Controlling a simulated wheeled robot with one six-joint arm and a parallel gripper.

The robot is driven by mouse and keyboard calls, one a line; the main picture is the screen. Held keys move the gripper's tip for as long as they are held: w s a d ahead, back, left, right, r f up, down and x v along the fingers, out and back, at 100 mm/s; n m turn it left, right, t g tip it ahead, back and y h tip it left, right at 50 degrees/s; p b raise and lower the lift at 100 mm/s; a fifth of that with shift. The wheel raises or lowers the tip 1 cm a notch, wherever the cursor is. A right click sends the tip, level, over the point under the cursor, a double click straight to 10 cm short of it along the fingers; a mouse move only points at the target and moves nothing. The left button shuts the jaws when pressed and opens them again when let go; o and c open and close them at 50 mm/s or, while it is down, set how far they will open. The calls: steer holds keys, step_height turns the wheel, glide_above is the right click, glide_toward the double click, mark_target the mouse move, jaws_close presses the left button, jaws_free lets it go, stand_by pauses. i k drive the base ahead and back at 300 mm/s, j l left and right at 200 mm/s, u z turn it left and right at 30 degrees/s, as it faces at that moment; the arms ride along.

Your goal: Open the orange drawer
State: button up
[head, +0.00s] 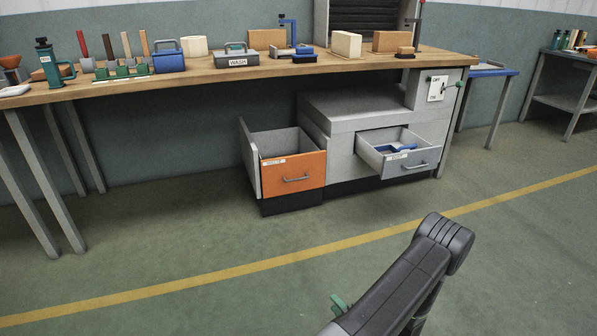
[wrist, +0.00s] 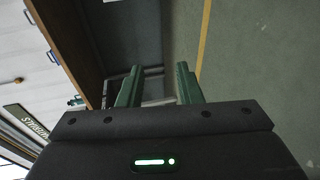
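The orange drawer (head: 293,176) is in the head view, low under the workbench left of the grey cabinet. The drawer is not clearly seen in the wrist view.
A grey drawer (head: 400,158) to the right is also pulled out, with a blue thing inside. The workbench top (head: 215,77) holds toolboxes, blocks and tools. Bench legs stand at left. The green floor (head: 190,245) with a yellow line (head: 250,267) is clear before the drawers.

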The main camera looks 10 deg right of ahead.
mark_target(290, 162)
steer(key=i+j, duration=0.1)
steer(key=i, duration=0.35)
steer(key=i+j+z, duration=0.1)
steer(key=i, duration=0.35)
steer(key=i+j+z, duration=0.1)
steer(key=i, duration=0.4)
steer(key=i+j, duration=0.15)
steer(key=i, duration=0.3)
steer(key=i+j+z, duration=0.1)
steer(key=i, duration=0.35)
steer(key=j, duration=0.05)
